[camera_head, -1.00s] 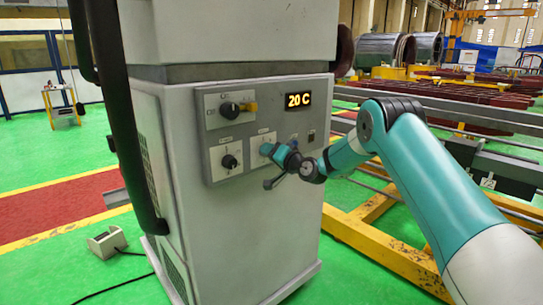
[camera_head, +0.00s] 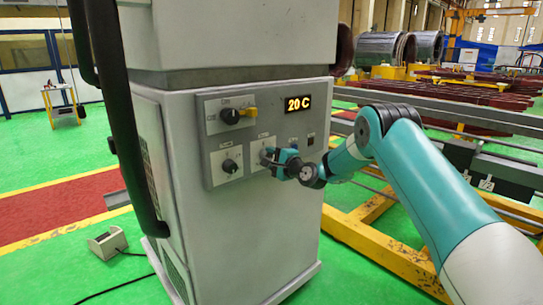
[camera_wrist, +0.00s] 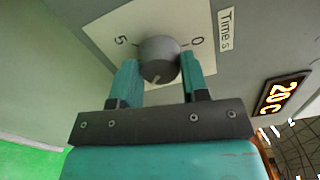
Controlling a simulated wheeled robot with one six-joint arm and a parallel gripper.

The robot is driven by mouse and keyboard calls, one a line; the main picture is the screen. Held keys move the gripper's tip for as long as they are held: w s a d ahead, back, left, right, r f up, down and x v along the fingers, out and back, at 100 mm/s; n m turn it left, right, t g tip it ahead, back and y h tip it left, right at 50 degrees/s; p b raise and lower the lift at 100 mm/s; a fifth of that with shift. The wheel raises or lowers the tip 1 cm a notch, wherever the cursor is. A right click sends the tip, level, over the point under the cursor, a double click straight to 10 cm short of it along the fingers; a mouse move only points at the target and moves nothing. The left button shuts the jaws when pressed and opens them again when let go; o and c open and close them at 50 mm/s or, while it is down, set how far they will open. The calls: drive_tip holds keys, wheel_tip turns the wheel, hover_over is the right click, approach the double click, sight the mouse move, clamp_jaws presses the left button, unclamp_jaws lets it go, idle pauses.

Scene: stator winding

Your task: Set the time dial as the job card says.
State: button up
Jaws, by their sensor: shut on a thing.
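The time dial (camera_wrist: 158,48) is a grey round knob on a white plate labelled "Time s". In the wrist view the numbers 5 and 0 show on either side of it. A pale pointer line on the knob faces the near side, toward my gripper. My gripper (camera_wrist: 160,70) has its teal fingers shut on the knob's two sides. In the head view my gripper (camera_head: 270,157) is at the right-hand dial plate (camera_head: 257,144) of the grey cabinet and hides the knob. No job card shows legibly.
The panel also carries a black selector (camera_head: 229,115) with a yellow part, another black dial (camera_head: 230,166) left of my gripper, and a small switch (camera_head: 311,139). The orange display (camera_head: 299,104) reads 20 C. A foot pedal (camera_head: 107,243) lies on the green floor.

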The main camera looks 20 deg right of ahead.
drive_tip(key=m+p, duration=0.1)
drive_tip(key=m, duration=0.3)
drive_tip(key=shift+p, duration=0.3)
drive_tip(key=shift+f+m+p, duration=0.1)
drive_tip(key=shift+m+p, duration=0.4)
drive_tip(key=shift+m, duration=1.3)
drive_tip(key=o, duration=0.9)
drive_tip(key=shift+b+v, duration=2.25)
drive_tip(key=shift+v, duration=6.55)
